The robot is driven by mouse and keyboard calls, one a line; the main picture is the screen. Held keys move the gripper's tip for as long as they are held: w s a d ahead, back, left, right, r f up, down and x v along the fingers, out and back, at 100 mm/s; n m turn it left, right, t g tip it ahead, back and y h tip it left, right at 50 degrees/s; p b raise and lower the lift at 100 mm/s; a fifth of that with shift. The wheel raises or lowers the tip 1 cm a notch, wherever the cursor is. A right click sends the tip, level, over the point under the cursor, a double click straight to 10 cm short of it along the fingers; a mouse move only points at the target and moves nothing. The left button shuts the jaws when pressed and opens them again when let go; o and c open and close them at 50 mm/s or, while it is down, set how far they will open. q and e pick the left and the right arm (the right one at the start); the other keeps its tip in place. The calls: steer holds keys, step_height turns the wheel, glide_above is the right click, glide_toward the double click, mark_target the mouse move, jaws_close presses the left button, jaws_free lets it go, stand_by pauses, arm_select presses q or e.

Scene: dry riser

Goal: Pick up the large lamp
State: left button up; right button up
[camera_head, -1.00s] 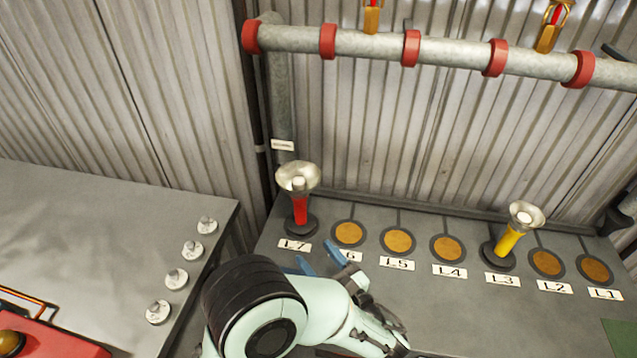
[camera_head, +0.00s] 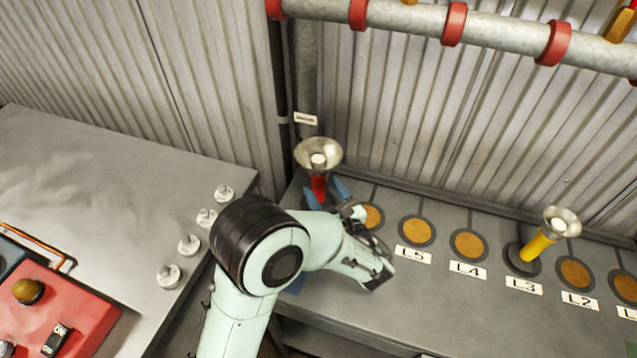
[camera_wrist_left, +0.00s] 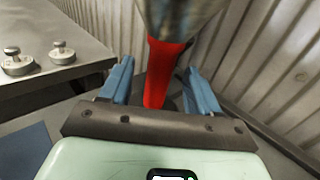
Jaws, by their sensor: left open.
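A large lamp (camera_head: 319,157) with a red stem and a silver flared head stands upright at the left end of the grey shelf, where the L7 label showed earlier. In the left wrist view its red stem (camera_wrist_left: 162,75) rises between the two blue fingers, with the silver head above. My left gripper (camera_head: 327,193) is open, one finger on each side of the stem, with gaps visible. A second lamp (camera_head: 541,237), yellow with a silver head, stands at L3. My left arm hides the red lamp's base and labels. My right gripper is not in view.
Empty orange discs (camera_head: 417,231) line the grey shelf (camera_head: 420,300) between the lamps. A pipe (camera_head: 400,15) with red collars runs above, before a corrugated wall. At left is a metal table (camera_head: 110,180) with several knobs and a red control box (camera_head: 60,310).

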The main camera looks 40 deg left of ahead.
mark_target(322, 186)
arm_select(q)
steer(key=x, duration=0.3)
steer(key=shift+w+a+f, duration=0.15)
steer(key=shift+w+a, duration=0.05)
jaws_close()
steer(key=shift+r, duration=0.2)
